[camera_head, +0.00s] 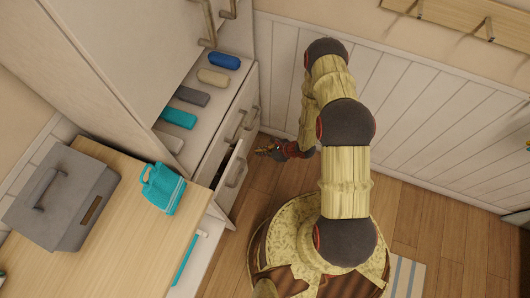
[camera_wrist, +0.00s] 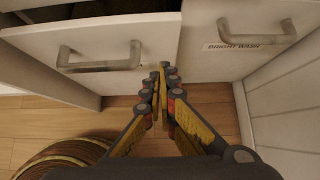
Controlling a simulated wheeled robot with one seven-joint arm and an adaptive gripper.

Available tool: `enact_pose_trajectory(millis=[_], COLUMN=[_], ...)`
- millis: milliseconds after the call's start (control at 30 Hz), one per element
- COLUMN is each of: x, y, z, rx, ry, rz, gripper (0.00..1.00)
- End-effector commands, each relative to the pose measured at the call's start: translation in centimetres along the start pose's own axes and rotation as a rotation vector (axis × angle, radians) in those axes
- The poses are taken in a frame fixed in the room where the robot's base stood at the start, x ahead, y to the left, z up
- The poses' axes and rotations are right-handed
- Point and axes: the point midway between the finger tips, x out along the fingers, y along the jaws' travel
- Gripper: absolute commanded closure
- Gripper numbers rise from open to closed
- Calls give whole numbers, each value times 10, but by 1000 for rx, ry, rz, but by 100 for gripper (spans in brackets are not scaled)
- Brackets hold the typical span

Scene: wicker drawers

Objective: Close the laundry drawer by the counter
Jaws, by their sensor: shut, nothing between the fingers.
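The white laundry drawer (camera_head: 231,181) nearest the wooden counter (camera_head: 131,205) stands partly pulled out, with a dark gap behind its front. In the wrist view its front (camera_wrist: 155,35) with a metal bar handle (camera_wrist: 98,66) is at the left, and a dark interior shows above its edge. My gripper (camera_head: 262,152) is shut and empty in front of the drawers. In the wrist view the fingertips (camera_wrist: 165,69) are together by the lower right corner of that drawer front; I cannot tell whether they touch it.
A second white drawer (camera_wrist: 215,65), with a handle and a label partly reading "BRIGHT", is on the right beside a panelled wall (camera_wrist: 285,105). Wooden floor (camera_head: 425,215) is open at right.

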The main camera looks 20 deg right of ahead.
Motion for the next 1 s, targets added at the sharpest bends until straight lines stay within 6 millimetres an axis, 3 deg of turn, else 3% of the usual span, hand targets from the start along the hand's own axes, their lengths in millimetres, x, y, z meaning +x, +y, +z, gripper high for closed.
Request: enact_pose_trajectory(millis=[200,400,1000], x=[44,60,71], y=[1,0,0], z=[-1,21,33], rx=[-4,-3,-4], ry=[-1,-1,-2], rz=[2,1,0], gripper=[100,100,100])
